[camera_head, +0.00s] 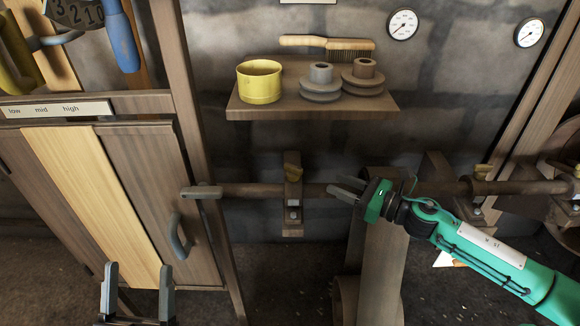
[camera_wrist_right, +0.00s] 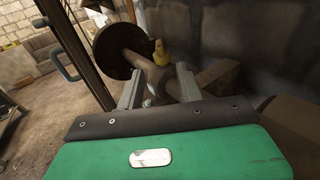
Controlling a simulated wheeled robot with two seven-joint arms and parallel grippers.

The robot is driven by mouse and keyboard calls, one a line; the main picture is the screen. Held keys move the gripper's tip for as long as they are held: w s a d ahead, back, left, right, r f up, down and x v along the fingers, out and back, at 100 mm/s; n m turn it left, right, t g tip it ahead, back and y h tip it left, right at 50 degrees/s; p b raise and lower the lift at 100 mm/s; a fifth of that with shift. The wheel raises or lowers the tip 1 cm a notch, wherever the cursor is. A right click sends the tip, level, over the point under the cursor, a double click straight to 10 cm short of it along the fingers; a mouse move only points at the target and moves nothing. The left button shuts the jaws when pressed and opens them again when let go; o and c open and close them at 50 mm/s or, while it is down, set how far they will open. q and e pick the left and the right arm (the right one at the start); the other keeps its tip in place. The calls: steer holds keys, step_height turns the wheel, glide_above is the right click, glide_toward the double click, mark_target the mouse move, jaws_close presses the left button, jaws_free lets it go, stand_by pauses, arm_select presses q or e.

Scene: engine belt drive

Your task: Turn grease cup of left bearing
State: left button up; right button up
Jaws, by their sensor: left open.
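The left bearing (camera_head: 294,205) is a brown block on the horizontal shaft (camera_head: 245,189), with a small brass grease cup (camera_head: 292,165) on top. My right gripper (camera_head: 346,188) is open, to the right of this bearing near the shaft, its fingers pointing left. In the right wrist view, a brass cup (camera_wrist_right: 160,53) stands beyond and between the two open fingers (camera_wrist_right: 158,85), apart from them. My left gripper (camera_head: 138,282) is open and empty at the bottom left, well away from the bearing. Another brass cup (camera_head: 482,171) sits on the right bearing (camera_head: 478,205).
A wooden shelf (camera_head: 310,113) above the shaft holds a yellow cup (camera_head: 260,82), stepped pulleys (camera_head: 321,84) and a brush (camera_head: 345,44). A wide belt (camera_head: 380,270) hangs below my right gripper. A wooden cabinet (camera_head: 100,190) with a grey handle (camera_head: 179,238) stands at left.

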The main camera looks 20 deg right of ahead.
mark_target(303, 170)
steer(key=p+x, duration=0.1)
steer(key=x, duration=1)
steer(key=shift+w+a, duration=0.2)
steer(key=shift+a, duration=0.15)
steer(key=shift+x, duration=0.95)
arm_select(q)
steer(key=f+g, duration=0.1)
steer(key=d+f+g, duration=0.1)
steer(key=f, duration=0.2)
steer(key=shift+w+d+f+g, duration=0.25)
steer(key=shift+w+g, duration=0.1)
steer(key=shift+g, duration=0.05)
steer(key=shift+r, duration=0.1)
arm_select(e)
jaws_close()
arm_select(q)
steer(key=shift+w+r, duration=0.2)
steer(key=shift+r, duration=0.15)
